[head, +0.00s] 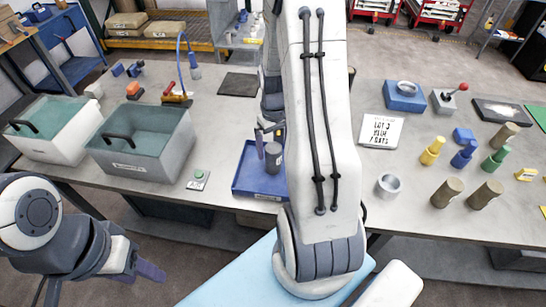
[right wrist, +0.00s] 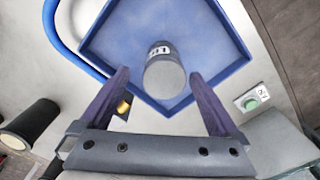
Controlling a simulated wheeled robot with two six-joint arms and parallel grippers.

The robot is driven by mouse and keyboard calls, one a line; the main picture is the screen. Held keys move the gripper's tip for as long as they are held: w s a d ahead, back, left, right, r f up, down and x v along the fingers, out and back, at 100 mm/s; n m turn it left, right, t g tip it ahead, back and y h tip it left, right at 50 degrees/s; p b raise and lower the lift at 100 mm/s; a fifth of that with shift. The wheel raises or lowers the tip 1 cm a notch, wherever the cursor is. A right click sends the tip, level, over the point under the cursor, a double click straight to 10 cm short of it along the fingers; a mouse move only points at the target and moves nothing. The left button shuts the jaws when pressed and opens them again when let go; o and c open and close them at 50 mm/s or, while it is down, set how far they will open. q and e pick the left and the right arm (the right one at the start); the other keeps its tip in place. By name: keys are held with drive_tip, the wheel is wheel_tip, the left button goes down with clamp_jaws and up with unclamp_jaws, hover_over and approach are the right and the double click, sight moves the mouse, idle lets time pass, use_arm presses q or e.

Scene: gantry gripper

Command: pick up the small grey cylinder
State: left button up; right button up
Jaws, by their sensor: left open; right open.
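The small grey cylinder (head: 273,158), with a white label, stands in the blue tray (head: 246,183) on the workbench. In the right wrist view the cylinder (right wrist: 165,74) shows in the tray (right wrist: 112,42), centred ahead of my right gripper. My right gripper (head: 268,133) is open and appears close above the cylinder; whether they touch cannot be told. In the right wrist view its two fingers (right wrist: 158,75) show to either side of the cylinder, with nothing held. My left gripper (head: 100,284) is open and empty at the lower left, in front of the bench. My right arm hides part of the tray's right side.
Two grey bins (head: 160,160) stand left of the tray. A green button box (head: 198,179) sits between. Right of my arm are a label card (head: 381,129), a grey ring (head: 388,185), coloured bottles (head: 464,153) and brown cylinders (head: 447,192).

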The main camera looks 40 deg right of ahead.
sight(273, 161)
drive_tip(key=shift+f, duration=0.7)
drive_tip(key=f, duration=0.1)
drive_tip(key=f+p, duration=0.1)
drive_tip(key=f, duration=0.2)
drive_tip(key=shift+s+a+p, duration=0.15)
drive_tip(key=shift+a+p, duration=0.15)
drive_tip(key=shift+p, duration=0.05)
drive_tip(key=shift+f, duration=0.6)
clamp_jaws()
